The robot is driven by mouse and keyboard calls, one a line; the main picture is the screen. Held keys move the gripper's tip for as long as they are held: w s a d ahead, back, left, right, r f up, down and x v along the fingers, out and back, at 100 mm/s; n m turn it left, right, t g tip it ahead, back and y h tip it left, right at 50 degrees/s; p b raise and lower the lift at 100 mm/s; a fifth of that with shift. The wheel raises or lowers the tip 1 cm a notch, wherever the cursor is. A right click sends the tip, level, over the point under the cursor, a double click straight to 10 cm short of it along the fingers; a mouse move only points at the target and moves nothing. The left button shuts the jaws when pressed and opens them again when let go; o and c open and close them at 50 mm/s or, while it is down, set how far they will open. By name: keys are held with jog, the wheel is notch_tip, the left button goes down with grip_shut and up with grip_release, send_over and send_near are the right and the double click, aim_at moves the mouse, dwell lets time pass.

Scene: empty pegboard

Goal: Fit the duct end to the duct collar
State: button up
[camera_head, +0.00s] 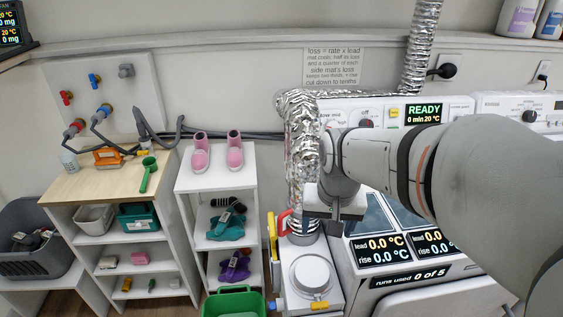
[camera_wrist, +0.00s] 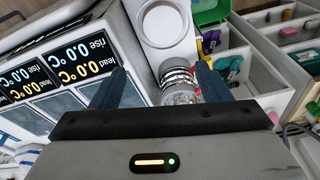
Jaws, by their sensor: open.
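A silver foil duct (camera_head: 300,150) hangs down on the left of the white machine. Its lower end (camera_head: 303,238) is just above or at the back of a narrow white box; I cannot tell whether it is seated on anything. A white round fitting (camera_head: 310,272), possibly the collar, is on the box top in front of it. In the wrist view the fitting (camera_wrist: 165,22) is at the top and the ribbed duct end (camera_wrist: 178,82) shows between the fingers. My gripper (camera_wrist: 160,76) is open and empty. In the head view my gripper (camera_head: 335,205) partly covers the duct's right side.
A red handle (camera_head: 283,222) and a yellow bar (camera_head: 271,237) stand left of the duct end. A green bin (camera_head: 234,303) is at front left. Shelves (camera_head: 218,180) with pink boots stand left. The machine with displays (camera_head: 380,250) closes the right side.

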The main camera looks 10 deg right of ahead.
aim_at(299, 221)
jog(key=o, duration=0.4)
jog(key=w+m, duration=0.1)
jog(key=w, duration=0.2)
jog(key=w+m+p, duration=0.1)
jog(key=w, duration=0.3)
jog(key=w+m+g+p, duration=0.1)
jog(key=w, duration=0.2)
jog(key=shift+w+a+f, duration=0.1)
jog(key=shift+w+f, duration=0.3)
jog(key=shift+o, duration=1.1)
jog(key=w+f+m+p, duration=0.1)
jog(key=w+f, duration=0.1)
jog(key=w, duration=0.1)
jog(key=w+f+m, duration=0.1)
jog(key=w+f, duration=0.1)
jog(key=w, duration=0.1)
jog(key=w+f+m+g+p, duration=0.1)
jog(key=w+f, duration=0.1)
jog(key=w, duration=0.1)
jog(key=shift+w+a+f+m+p, duration=0.1)
jog(key=shift+w+f+m+p, duration=0.15)
jog(key=shift+w+m+p, duration=0.15)
jog(key=shift+f+p, duration=0.95)
jog(key=shift+f, duration=2.85)
